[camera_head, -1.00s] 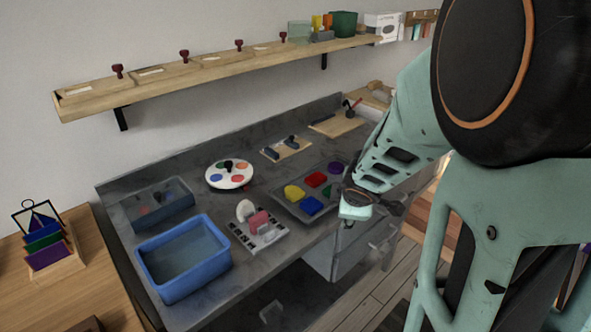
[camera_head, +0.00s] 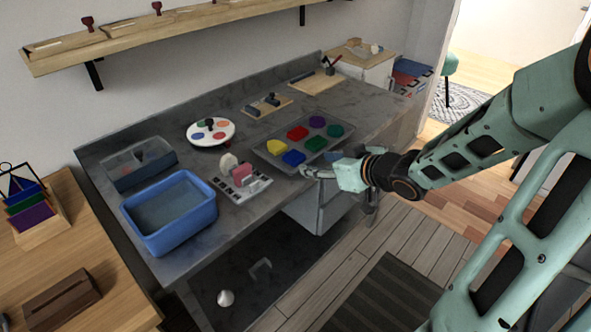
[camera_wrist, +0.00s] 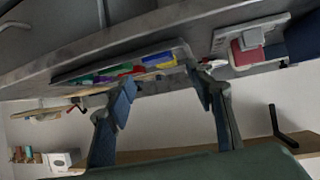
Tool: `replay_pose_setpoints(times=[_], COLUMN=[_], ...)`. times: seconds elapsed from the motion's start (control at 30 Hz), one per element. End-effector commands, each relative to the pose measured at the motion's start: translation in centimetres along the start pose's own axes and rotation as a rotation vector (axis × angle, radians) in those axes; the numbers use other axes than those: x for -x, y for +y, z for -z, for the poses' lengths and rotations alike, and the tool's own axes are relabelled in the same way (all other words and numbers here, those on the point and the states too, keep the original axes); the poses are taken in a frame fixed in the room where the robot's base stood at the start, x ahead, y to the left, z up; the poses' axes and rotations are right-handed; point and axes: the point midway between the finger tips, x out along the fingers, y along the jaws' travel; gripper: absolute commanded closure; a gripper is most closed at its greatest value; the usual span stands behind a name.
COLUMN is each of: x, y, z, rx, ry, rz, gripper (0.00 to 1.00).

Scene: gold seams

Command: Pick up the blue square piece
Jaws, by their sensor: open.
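The blue square piece (camera_head: 294,157) lies in the near part of a grey tray (camera_head: 262,153) on the dark workbench. A blue piece, likely the same one, also shows in the wrist view (camera_wrist: 158,60), beyond the gap between my fingers. My gripper (camera_head: 308,172) is at the bench's front edge, just right of and nearer than the blue piece. In the wrist view my gripper (camera_wrist: 163,78) has its two fingers spread with nothing held between them. The wrist picture is strongly tilted, so the exact distance to the piece is unclear.
Yellow (camera_head: 277,146), red (camera_head: 297,133), purple (camera_head: 317,121) and green (camera_head: 316,143) pieces share the tray. A white rack with a pink block (camera_head: 242,173) stands left of it, then a blue basin (camera_head: 169,211). A round palette (camera_head: 211,132) lies behind.

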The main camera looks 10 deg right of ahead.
Motion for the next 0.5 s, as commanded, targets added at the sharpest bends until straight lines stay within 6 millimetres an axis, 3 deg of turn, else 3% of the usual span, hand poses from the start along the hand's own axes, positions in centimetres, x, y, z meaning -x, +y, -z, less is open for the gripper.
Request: replay_pose_setpoints(times=[0.13,0.5], x=[-0.7,-5.3], y=[0.8,0.8], z=[-0.2,0.0], rx=[-0.046,-0.046], ry=[0.021,0.020], rz=[-0.012,-0.012], gripper=[0.51,0.51])
